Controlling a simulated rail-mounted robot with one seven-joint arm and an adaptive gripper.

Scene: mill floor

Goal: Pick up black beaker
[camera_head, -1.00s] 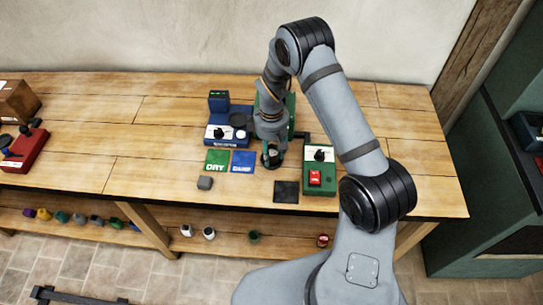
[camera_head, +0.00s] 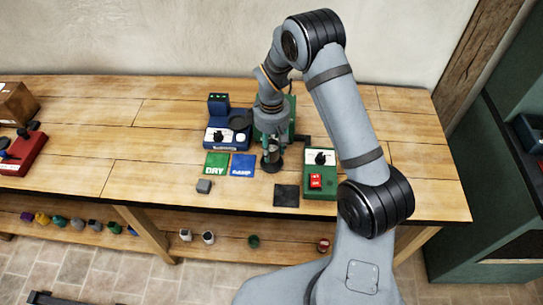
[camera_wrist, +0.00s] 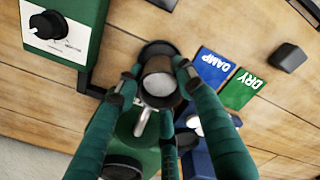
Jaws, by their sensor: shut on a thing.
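The black beaker (camera_wrist: 158,68) shows in the wrist view as a dark, round-mouthed cup with pale matter inside. A black round base (camera_head: 271,165) shows just below the fingers. I cannot tell whether the beaker touches it.
A green machine with a metal spout (camera_wrist: 143,121) stands close to the fingers. A green control box (camera_head: 320,184) with a red switch and a black square (camera_head: 287,195) lie to the right. The blue device (camera_head: 228,138), DRY card (camera_head: 216,164) and DAMP card (camera_head: 242,165) lie left.

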